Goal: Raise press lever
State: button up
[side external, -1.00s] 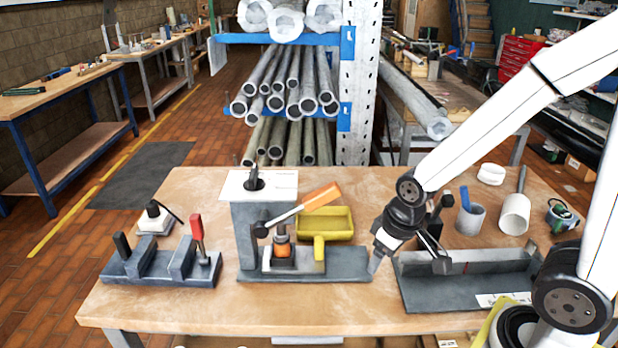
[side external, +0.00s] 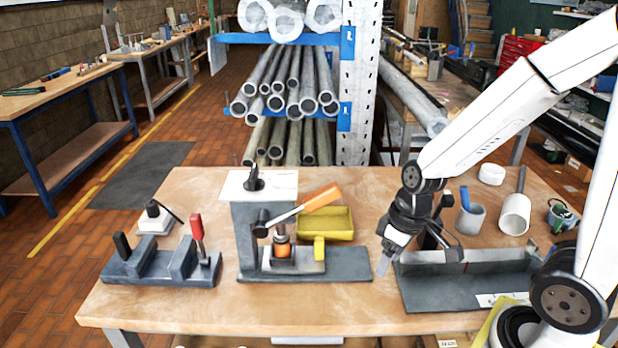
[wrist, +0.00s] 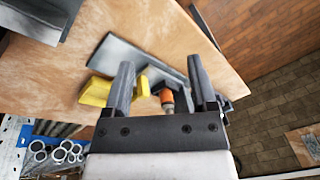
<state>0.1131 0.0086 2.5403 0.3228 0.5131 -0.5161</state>
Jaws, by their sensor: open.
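The press (side external: 252,232) stands on a grey base plate near the middle of the table. Its lever (side external: 318,198), with an orange handle, slants up to the right from a dark pivot on the column. An orange part (side external: 283,252) sits under the ram and also shows in the wrist view (wrist: 167,97). My gripper (side external: 420,262) is open and empty, to the right of the press and apart from the lever, over the left end of the grey angled tray (side external: 450,286). In the wrist view my two fingers (wrist: 163,85) are spread, and they partly hide the press.
A yellow bin (side external: 338,222) lies behind the press. A clamp fixture (side external: 160,268) with a red handle stands at left. The table's front strip is clear.

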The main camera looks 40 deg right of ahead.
dwell(0.4)
jog(key=shift+w+a+m+t+h, duration=0.1)
jog(key=shift+w+m+t+h, duration=0.55)
jog(key=shift+w+h, duration=0.2)
jog(key=shift+s+f+m, duration=0.1)
jog(key=shift+s+m, duration=0.1)
jog(key=shift+m, duration=0.05)
jog(key=c, duration=0.9)
jog(key=shift+s+d+f+m+g, duration=0.1)
jog(key=shift+s+d+m+g, duration=0.05)
jog(key=shift+d+m+g, duration=0.2)
grip_shut()
jog(key=s+m+g+y, duration=0.2)
jog(key=s+m+y, duration=0.3)
jog(key=m, duration=0.7)
jog(key=w+d+r+m+t+y, duration=0.5)
jog(key=m+t, duration=0.5)
jog(key=m, duration=0.4)
notch_tip(320, 180, up, 3)
jog(key=shift+w+d+f, duration=0.2)
jog(key=shift+w+d, duration=0.7)
jog(key=shift+w, duration=0.15)
